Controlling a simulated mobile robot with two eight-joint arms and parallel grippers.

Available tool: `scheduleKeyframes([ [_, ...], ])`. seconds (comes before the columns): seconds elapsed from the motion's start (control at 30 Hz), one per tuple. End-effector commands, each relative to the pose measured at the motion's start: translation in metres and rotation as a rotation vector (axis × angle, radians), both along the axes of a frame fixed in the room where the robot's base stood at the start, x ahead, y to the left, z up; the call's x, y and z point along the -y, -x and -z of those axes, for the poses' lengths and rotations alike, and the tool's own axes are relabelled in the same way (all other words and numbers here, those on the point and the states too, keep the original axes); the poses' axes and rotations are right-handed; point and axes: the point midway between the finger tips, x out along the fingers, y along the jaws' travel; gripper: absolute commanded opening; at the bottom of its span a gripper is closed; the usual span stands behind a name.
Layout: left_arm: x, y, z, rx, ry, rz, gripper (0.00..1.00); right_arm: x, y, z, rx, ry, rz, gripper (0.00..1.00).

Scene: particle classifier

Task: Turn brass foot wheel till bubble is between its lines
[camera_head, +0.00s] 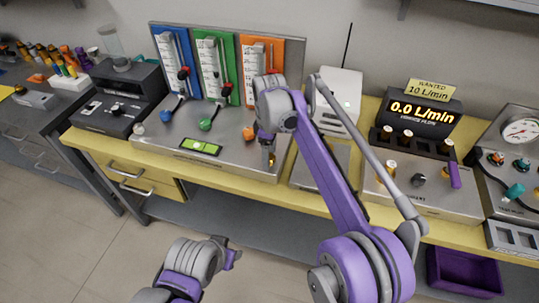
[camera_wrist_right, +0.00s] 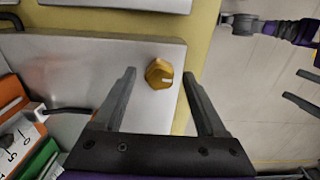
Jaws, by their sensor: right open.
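The brass foot wheel (camera_wrist_right: 159,74) is a small faceted knob with a pale mark, at the edge of the steel plate (camera_wrist_right: 70,62). My right gripper (camera_wrist_right: 159,76) is open, with the wheel between its fingertips in the wrist view and no finger visibly touching it. In the head view the right gripper (camera_head: 268,152) points down at the plate's front right corner and largely hides the wheel. The bright green level vial (camera_head: 201,147) lies at the plate's front; its bubble and lines are too small to tell apart. My left gripper (camera_head: 234,257) is low, away from the bench; its jaws are unclear.
Blue, green and orange panels (camera_head: 214,68) with levers stand behind the plate. A black device (camera_head: 120,95) is to the left. A white box (camera_head: 341,100) and a flow display (camera_head: 424,112) reading 0.0 L/min are to the right. The floor in front is clear.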

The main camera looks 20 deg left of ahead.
Motion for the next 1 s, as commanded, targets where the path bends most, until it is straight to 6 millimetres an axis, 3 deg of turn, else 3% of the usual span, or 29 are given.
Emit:
scheduleKeyframes([
  [0.33,0.0000,0.0000,0.0004,0.000,0.000,0.000,0.50,0.0003,0.0000,0.0043,0.000,0.000,0.001,0.74],
  [0.73,0.0000,0.0000,0.0004,0.000,0.000,0.000,0.50,0.0002,0.0000,0.0041,0.000,0.000,0.001,0.02],
  [1.0,0.0000,-0.0001,-0.0006,0.000,0.000,0.000,0.50,0.0002,0.0000,0.0038,0.000,0.000,0.012,0.00],
])
